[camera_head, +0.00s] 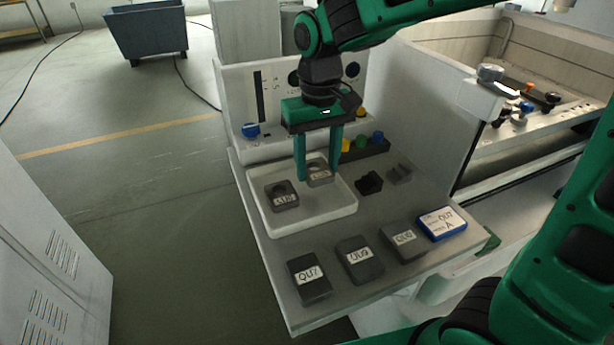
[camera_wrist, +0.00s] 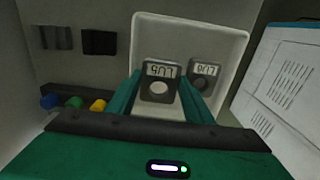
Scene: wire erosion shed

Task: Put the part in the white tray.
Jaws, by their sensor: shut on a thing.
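The white tray (camera_head: 305,224) stands on the grey bench; it also shows in the wrist view (camera_wrist: 190,24). My gripper (camera_head: 318,176) points down over the tray's back part. It is shut on a dark grey labelled part (camera_head: 319,168) with a round opening, held between both fingers. The held part shows between the fingers (camera_wrist: 158,98) in the wrist view. I cannot tell whether it touches the tray floor. A second, similar labelled part (camera_head: 283,196) lies in the tray, left of the held one and apart from it.
Dark labelled blocks (camera_head: 309,278), (camera_head: 359,260), (camera_head: 404,242) line the bench front, with a blue-edged sign (camera_head: 442,223) at their right end. Small dark blocks (camera_head: 369,183), (camera_head: 398,174) sit right of the tray. A holder with coloured knobs (camera_head: 366,149) stands behind.

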